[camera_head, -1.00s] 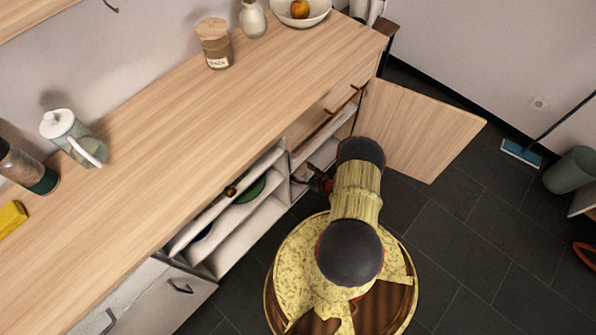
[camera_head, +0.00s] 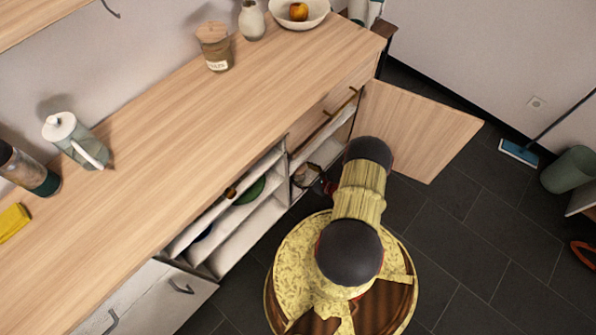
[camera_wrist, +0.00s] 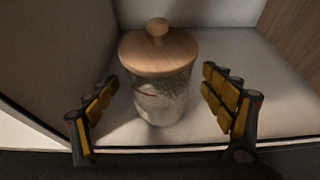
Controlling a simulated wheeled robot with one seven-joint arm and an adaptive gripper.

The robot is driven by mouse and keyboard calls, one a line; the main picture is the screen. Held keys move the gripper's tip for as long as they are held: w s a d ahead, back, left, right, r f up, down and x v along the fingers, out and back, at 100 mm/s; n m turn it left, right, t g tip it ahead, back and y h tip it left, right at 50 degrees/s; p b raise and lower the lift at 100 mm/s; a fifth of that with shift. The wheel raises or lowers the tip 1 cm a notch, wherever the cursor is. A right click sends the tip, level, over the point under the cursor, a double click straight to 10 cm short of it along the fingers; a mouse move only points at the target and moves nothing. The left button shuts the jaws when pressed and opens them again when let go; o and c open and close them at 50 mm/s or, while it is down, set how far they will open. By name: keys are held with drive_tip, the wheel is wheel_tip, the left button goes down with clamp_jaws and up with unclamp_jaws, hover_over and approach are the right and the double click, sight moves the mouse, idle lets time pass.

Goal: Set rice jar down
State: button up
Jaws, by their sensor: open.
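The rice jar, a glass jar with pale contents and a round wooden knobbed lid (camera_wrist: 158,52), stands upright on the light cabinet shelf (camera_wrist: 265,115) in the wrist view. In the head view the jar (camera_head: 306,175) shows inside the open lower cabinet compartment, partly in shadow. My gripper (camera_wrist: 168,98) is open, with one yellow-padded finger to each side of the jar and visible gaps between. The fingers are nearer the camera than the jar. In the head view my gripper (camera_head: 323,186) is at the compartment's opening, small and partly hidden by my arm.
The open cabinet door (camera_head: 420,130) stands out to the right of my arm. A side wall (camera_wrist: 65,65) is close to the left of the jar. Shelves with dishes (camera_head: 250,190) lie left of the compartment. Another wooden-lidded jar (camera_head: 216,50) stands on the counter (camera_head: 150,150).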

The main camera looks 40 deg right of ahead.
drive_tip(key=p+v, duration=0.2)
drive_tip(key=v, duration=0.6)
drive_tip(key=shift+s, duration=0.2)
